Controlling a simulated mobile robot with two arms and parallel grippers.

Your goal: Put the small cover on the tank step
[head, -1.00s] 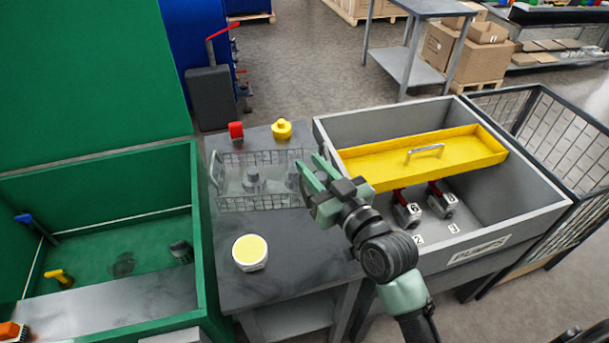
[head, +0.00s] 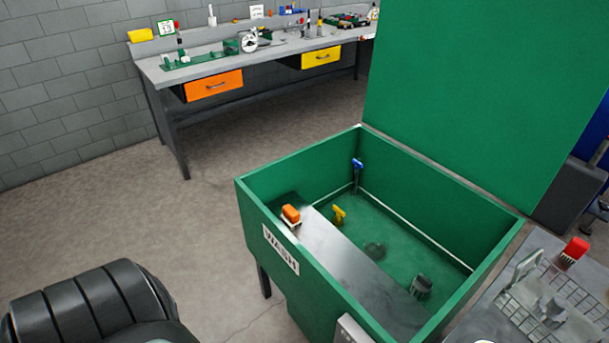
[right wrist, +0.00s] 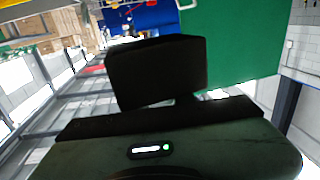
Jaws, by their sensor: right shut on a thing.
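The green wash tank (head: 300,275) stands open in the head view, with a flat grey metal step (head: 345,270) along its near inside edge. An orange-topped brush (head: 290,213) rests at the step's left end; the rest of the step is mostly bare. My right gripper (right wrist: 158,100) shows only in the right wrist view, as a dark body with a black block in front. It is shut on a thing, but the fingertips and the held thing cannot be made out. I cannot identify the small cover in either view. My left gripper is not in view.
Inside the tank are a yellow nozzle (head: 338,215), a blue-handled tap (head: 357,165) and a dark grey part (head: 421,286). A workbench (head: 240,60) is behind; floor lies clear between.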

